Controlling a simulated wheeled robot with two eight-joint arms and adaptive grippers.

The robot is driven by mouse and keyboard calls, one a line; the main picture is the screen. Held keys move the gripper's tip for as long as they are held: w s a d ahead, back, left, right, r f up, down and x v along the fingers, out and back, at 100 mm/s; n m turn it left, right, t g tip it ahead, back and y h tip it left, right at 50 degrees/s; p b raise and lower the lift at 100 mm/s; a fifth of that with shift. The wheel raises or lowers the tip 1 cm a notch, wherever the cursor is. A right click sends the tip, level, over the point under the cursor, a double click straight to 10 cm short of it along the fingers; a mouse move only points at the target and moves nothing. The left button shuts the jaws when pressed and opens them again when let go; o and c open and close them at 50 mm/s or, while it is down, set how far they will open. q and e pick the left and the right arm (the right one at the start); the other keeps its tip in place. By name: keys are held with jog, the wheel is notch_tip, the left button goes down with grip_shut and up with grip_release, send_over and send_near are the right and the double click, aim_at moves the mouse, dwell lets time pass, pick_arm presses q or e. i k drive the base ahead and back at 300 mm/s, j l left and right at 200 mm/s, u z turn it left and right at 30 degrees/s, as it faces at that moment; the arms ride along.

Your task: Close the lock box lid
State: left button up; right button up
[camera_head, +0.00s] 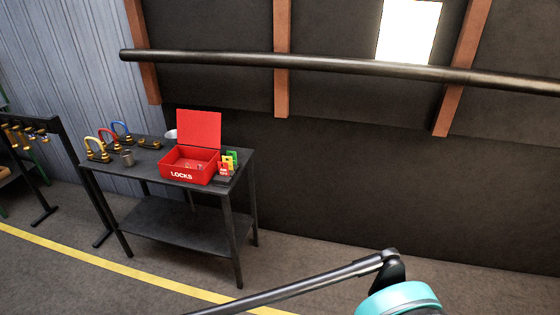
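The red lock box (187,174), marked LOCKS, stands on a dark metal table (150,176) left of the middle of the view. Its red lid (199,130) is open and stands nearly upright at the back of the box. Neither of my grippers shows in the head view. A dark rod and a turquoise-topped part at the bottom right seem to be mine, well apart from the box.
A dark rack (40,130) is at the left. The floor (330,266) right of the table is clear.

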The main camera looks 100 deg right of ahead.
aim_at(196, 128)
jog(key=z, duration=2.45)
jog(key=l+z, duration=0.2)
jog(key=i+l+u, duration=0.1)
jog(key=i+l, duration=0.2)
jog(key=i+l+u, duration=0.1)
jog(key=i+l, duration=0.2)
jog(key=i+l+u, duration=0.15)
jog(key=i+l, duration=0.15)
jog(key=l, duration=0.15)
jog(key=i+l+u, duration=0.1)
jog(key=i+l, duration=0.15)
jog(key=l, duration=0.2)
jog(key=i+l+u, duration=0.1)
jog(key=i+l, duration=0.2)
jog(key=i+l+u, duration=0.1)
jog(key=i+l, duration=0.5)
jog(key=i, duration=0.05)
